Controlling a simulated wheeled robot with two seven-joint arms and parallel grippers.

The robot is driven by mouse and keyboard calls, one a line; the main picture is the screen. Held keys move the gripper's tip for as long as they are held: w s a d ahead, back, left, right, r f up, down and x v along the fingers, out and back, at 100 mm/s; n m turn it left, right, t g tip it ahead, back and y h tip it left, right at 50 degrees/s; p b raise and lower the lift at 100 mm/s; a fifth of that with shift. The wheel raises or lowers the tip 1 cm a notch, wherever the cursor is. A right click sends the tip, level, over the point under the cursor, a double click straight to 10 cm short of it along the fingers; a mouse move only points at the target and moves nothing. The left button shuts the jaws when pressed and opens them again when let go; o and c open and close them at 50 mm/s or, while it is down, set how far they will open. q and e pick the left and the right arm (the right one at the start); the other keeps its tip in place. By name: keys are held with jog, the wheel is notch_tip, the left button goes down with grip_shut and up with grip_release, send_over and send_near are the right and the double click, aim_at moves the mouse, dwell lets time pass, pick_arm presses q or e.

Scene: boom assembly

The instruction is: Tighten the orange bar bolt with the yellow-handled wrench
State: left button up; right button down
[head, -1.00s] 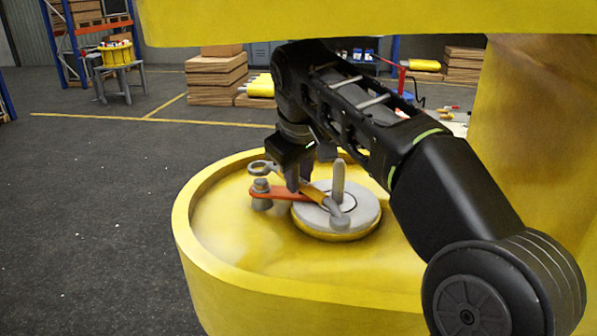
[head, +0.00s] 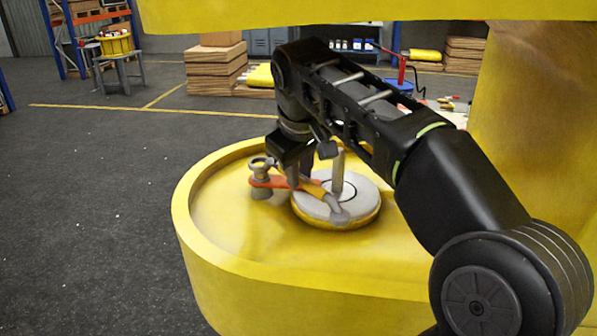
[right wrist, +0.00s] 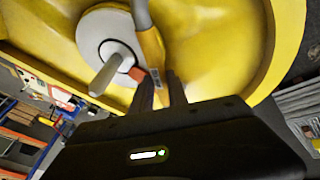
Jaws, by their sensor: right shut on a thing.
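The wrench has a yellow handle (head: 316,189) and grey ends. My right gripper (head: 293,182) is shut on the handle; the right wrist view shows the fingers (right wrist: 161,93) on the yellow handle (right wrist: 152,50). The wrench's ring end (head: 262,163) is at the top of the grey bolt (head: 261,188); I cannot tell whether it is around the bolt head. The orange bar (head: 270,182) runs from the bolt towards the grey disc, partly hidden by gripper and wrench; a piece shows in the right wrist view (right wrist: 137,73). My left gripper is not in view.
A grey disc (head: 361,205) with an upright pin (head: 337,172) sits in the round yellow base, whose rim (head: 184,215) is raised. A yellow beam (head: 300,22) crosses above, and a yellow column (head: 530,130) stands at right. Pallets and a stool are far behind.

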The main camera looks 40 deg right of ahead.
jog(key=shift+f, duration=0.15)
dwell(0.5)
jog(key=shift+f+b, duration=1)
jog(key=shift+a, duration=0.15)
dwell(0.4)
jog(key=shift+a+m, duration=0.3)
jog(key=shift+m, duration=0.1)
jog(key=shift+w+a, duration=0.1)
jog(key=shift+a+m+g, duration=0.3)
jog(key=shift+p, duration=0.3)
jog(key=shift+w+a+m+h, duration=0.2)
jog(key=shift+a+m+h, duration=0.1)
jog(key=shift+a+m, duration=0.15)
